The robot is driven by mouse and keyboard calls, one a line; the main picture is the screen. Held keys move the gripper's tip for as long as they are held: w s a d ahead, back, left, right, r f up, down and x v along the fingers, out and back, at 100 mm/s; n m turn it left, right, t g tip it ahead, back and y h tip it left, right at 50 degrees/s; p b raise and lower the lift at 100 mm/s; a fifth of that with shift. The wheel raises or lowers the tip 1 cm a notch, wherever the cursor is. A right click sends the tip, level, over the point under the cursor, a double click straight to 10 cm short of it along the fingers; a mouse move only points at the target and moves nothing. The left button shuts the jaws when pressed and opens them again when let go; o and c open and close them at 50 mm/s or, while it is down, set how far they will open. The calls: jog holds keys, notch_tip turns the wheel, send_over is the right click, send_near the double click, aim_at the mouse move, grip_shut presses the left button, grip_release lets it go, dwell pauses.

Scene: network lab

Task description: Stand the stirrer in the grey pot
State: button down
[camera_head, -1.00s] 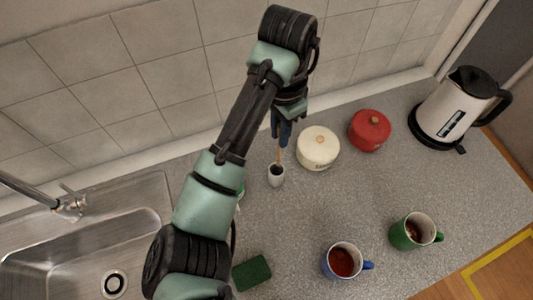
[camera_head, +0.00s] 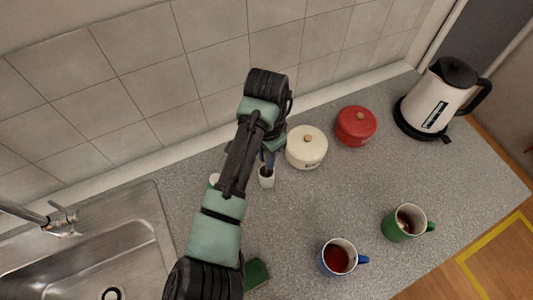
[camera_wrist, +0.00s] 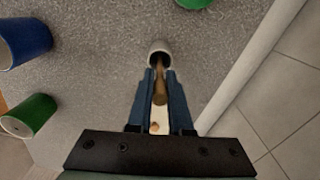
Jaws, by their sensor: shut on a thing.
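The grey pot (camera_head: 267,180) is a small, pale cup standing on the counter beside the cream jar. In the wrist view the pot (camera_wrist: 159,47) shows its dark opening, just beyond my fingertips. My gripper (camera_head: 269,158) is right above the pot, its blue fingers pointing down. In the wrist view my gripper (camera_wrist: 160,78) is shut on the wooden stirrer (camera_wrist: 160,90). The stirrer's far end reaches into the pot's mouth; its depth inside is hidden. The stirrer is hardly visible in the head view.
The cream jar (camera_head: 307,152) stands close to the pot's right, with the red jar (camera_head: 356,127) and kettle (camera_head: 438,101) beyond. A blue mug (camera_head: 338,258) and green mug (camera_head: 405,224) stand in front. A green sponge (camera_head: 256,274) and the sink (camera_head: 90,250) lie left.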

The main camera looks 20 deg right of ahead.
jog(key=shift+f, duration=0.1)
jog(key=c, duration=0.8)
grip_release()
jog(key=shift+c, duration=0.2)
